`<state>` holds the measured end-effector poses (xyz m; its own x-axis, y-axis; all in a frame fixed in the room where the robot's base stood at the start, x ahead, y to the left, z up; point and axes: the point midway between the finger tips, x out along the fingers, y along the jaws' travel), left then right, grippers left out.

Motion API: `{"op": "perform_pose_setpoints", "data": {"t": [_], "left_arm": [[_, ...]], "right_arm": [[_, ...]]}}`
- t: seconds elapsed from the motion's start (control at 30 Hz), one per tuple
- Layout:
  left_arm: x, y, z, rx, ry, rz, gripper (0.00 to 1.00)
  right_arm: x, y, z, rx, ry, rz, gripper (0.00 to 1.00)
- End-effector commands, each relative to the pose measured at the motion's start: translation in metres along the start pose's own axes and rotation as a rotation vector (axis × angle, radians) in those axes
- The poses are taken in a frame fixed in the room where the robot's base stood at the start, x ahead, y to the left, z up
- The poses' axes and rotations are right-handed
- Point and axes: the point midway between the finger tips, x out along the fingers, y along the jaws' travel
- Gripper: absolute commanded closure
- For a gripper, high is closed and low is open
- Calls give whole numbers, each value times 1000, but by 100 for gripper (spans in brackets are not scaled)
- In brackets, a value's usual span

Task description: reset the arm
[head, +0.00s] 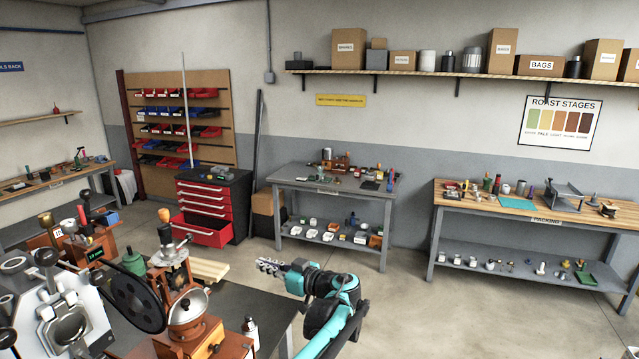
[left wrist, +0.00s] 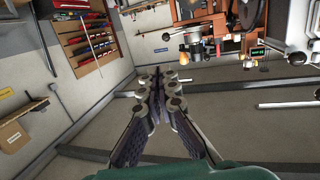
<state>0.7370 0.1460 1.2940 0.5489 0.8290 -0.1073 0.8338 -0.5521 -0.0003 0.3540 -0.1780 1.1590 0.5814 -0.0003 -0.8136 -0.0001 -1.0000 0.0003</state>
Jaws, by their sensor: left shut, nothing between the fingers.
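My left gripper (head: 268,267) is at the end of my teal and black arm (head: 325,300) in the lower middle of the head view, pointing left. It is held in the air to the right of the sample roaster (head: 188,310), apart from it. In the left wrist view the two fingers of my left gripper (left wrist: 158,78) meet at their tips with nothing between them. The roaster also shows upside down at the top of that view (left wrist: 200,40). My right gripper is in neither view.
A dark bench (head: 255,303) carries the roaster, with a black wheel (head: 133,298) and a silver machine (head: 62,310) to its left. Behind stand a red tool cabinet (head: 203,207) with an open lower drawer, a grey workbench (head: 300,183) and a packing table (head: 470,205). Open floor lies between.

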Motion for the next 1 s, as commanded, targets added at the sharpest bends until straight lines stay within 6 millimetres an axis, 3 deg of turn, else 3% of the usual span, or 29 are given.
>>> {"op": "perform_pose_setpoints", "data": {"t": [0.33,0.57,0.77,1.0], "left_arm": [[8,-28,8,79,-96,9,100],[13,-64,21,170,-210,34,100],[10,-114,44,279,-357,92,100],[-24,-211,106,437,-604,282,100]], "right_arm": [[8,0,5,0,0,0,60],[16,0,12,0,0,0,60],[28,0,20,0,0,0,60],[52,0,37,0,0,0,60]]}}
